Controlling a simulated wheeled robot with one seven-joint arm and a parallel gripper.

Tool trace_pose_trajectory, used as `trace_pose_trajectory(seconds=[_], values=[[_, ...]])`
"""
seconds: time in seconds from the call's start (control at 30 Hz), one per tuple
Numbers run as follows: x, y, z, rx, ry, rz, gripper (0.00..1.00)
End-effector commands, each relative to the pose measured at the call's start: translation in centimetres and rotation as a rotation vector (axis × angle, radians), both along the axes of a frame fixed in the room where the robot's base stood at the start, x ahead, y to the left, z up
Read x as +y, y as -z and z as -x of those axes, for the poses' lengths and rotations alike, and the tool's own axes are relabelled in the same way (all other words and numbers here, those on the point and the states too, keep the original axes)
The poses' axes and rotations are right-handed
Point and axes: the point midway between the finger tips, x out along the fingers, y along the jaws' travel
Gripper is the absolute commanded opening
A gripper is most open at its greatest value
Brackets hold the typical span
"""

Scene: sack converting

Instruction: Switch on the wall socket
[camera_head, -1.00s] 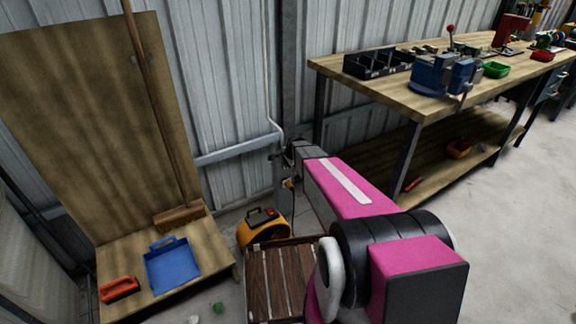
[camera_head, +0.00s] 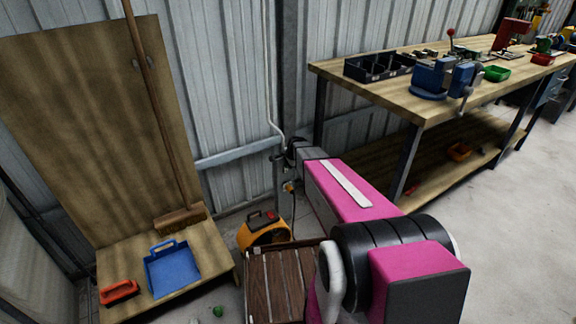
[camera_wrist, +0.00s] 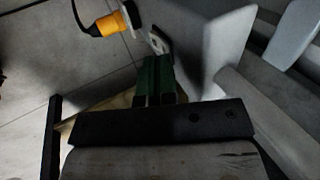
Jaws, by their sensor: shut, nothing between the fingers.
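The yellow plug (camera_wrist: 104,26) with a dark cord sits in a pale wall fitting (camera_wrist: 131,14) at the top of the wrist view. A second small pale plate (camera_wrist: 159,42) with a dark middle lies just beyond my fingertips; I cannot tell whether they touch it, or if it is the switch. My gripper (camera_wrist: 156,62) has green fingers, shut together and empty. In the head view the plug (camera_head: 288,187) shows low on the wall, under my gripper (camera_head: 280,158). The socket face is mostly hidden there by my arm, and its switch position cannot be told.
A yellow-orange machine (camera_head: 264,235) and a slatted wooden crate (camera_head: 283,283) stand on the floor below the arm. A workbench (camera_head: 440,103) is at the right. A wooden stand (camera_head: 212,252) holds a blue dustpan (camera_head: 172,268) and broom (camera_head: 180,218) at left.

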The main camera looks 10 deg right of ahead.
Motion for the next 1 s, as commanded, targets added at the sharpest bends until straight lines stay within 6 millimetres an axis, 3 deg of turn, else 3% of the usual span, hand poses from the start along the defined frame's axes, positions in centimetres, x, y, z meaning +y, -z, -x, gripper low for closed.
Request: trace_pose_trajectory(seconds=[0.27, 0.6, 0.8, 1.0], values=[[-1.8, -0.8, 3.7, 0.000, -0.001, 0.000, 0.00], [-2.1, -7.7, 4.4, -0.002, -0.002, 0.000, 0.00], [-2.2, -9.7, 4.7, -0.001, -0.003, 0.001, 0.00], [-2.3, -10.3, 4.8, 0.000, -0.002, 0.000, 0.00]])
